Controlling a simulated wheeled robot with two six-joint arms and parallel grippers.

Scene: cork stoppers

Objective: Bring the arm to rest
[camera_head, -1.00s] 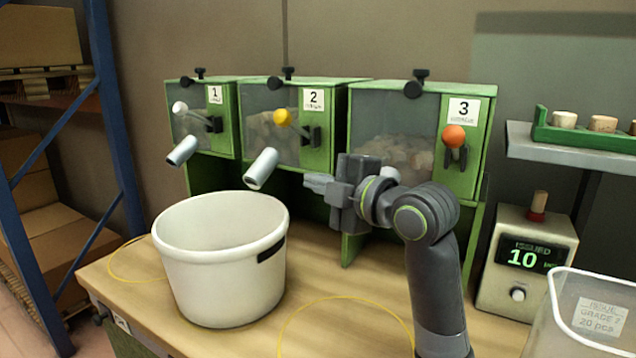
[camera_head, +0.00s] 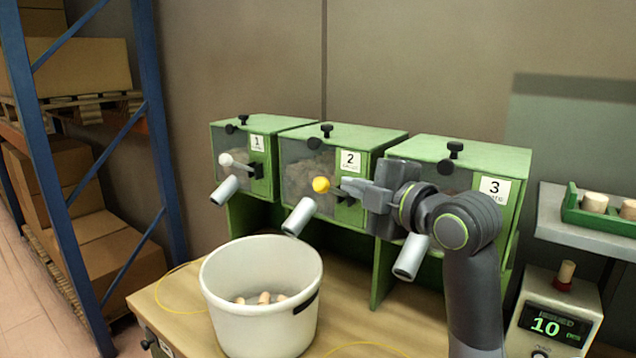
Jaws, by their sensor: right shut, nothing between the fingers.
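My right gripper (camera_head: 352,186) is shut and empty. It points left in front of dispenser 2 (camera_head: 372,133), with its fingertips close to that dispenser's yellow knob (camera_head: 321,185); I cannot tell whether they touch. My right arm (camera_head: 472,270) rises from the lower right and hides part of dispenser 3 (camera_head: 480,152), including its knob. My left gripper is out of view.
A white bucket (camera_head: 233,320) with several corks (camera_head: 264,298) in it stands on the wooden bench (camera_head: 375,300) below the spouts. Dispenser 1 (camera_head: 262,143) is at the left. A counter (camera_head: 556,326) reading 10 and a shelf (camera_head: 560,227) are at the right.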

